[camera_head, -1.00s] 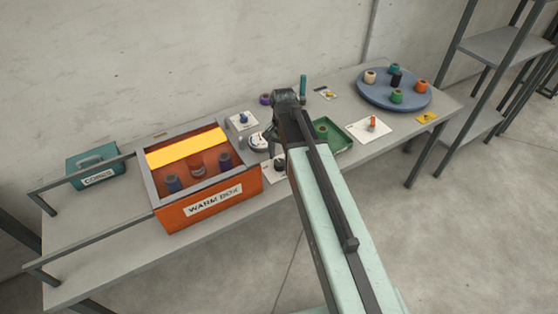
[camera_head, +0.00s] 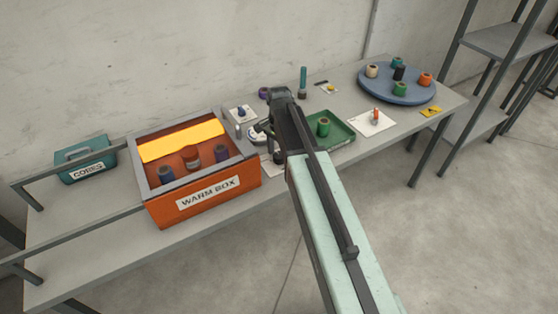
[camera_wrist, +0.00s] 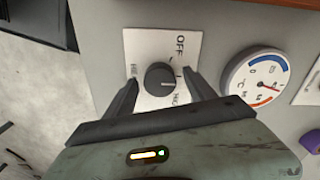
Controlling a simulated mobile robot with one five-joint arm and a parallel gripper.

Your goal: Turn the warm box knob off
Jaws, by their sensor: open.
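The black round knob (camera_wrist: 160,79) sits on a white plate (camera_wrist: 140,42) marked OFF near its top right in the wrist view. Other plate labels are partly covered or hard to read, and I cannot make out where the knob points. My gripper (camera_wrist: 161,77) is open, with one finger on each side of the knob in the picture; no contact shows. In the head view the knob (camera_head: 279,157) is partly hidden by my arm, at the right of the orange warm box (camera_head: 166,212). The warm box has a glowing yellow panel and several spools inside.
A round gauge (camera_wrist: 256,83) stands right of the knob plate. A green tray (camera_head: 343,139) with a green spool lies right of my arm. A blue turntable (camera_head: 372,91) with several spools is farther right. A teal CORES box (camera_head: 85,158) is at far left.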

